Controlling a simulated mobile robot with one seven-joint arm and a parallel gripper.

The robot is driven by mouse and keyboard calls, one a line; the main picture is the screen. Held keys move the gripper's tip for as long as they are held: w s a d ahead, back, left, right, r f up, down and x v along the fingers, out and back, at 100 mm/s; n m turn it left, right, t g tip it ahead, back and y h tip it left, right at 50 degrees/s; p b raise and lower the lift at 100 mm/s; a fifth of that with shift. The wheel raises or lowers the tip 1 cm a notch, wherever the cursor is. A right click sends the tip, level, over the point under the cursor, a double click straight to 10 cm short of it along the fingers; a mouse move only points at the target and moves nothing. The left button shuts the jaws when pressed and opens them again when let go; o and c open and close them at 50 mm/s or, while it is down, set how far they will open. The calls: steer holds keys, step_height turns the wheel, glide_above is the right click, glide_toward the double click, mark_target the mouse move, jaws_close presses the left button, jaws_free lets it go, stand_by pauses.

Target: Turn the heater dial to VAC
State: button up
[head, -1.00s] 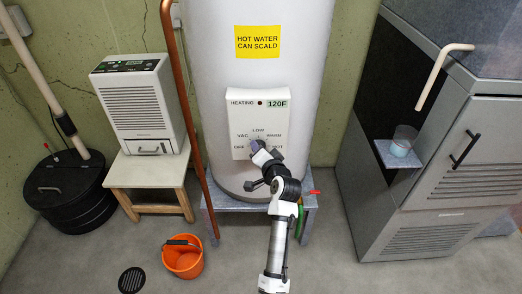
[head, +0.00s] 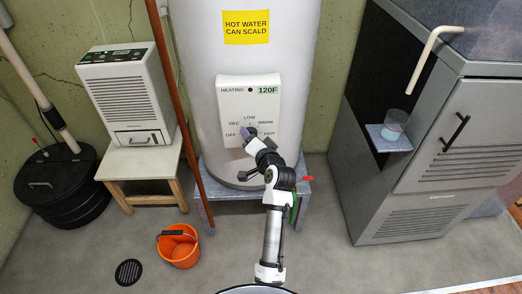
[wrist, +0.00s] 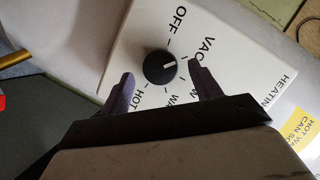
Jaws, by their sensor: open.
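The white heater panel (head: 262,103) is on the front of the tall white tank (head: 290,40). Its round black dial (wrist: 153,74) has a white pointer line. In the wrist view the line points right, roughly toward the VAC label (wrist: 207,52); a finger partly covers the space there, so exact alignment is unclear. OFF, HOT and part of WARM also show. My gripper (wrist: 161,72) is open, its two purple-grey fingers on either side of the dial. I cannot tell if they touch it. In the head view my gripper (head: 247,136) covers most of the dial.
A grey stand (head: 202,210) is under the tank, and a copper pipe (head: 178,100) runs down its left. An orange bucket (head: 180,250) and a wooden stool (head: 115,166) with a white appliance (head: 118,98) stand left. A grey cabinet (head: 410,215) stands right. Floor between is clear.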

steer(key=b+v, duration=0.2)
steer(key=v, duration=1)
steer(key=shift+s, duration=0.3)
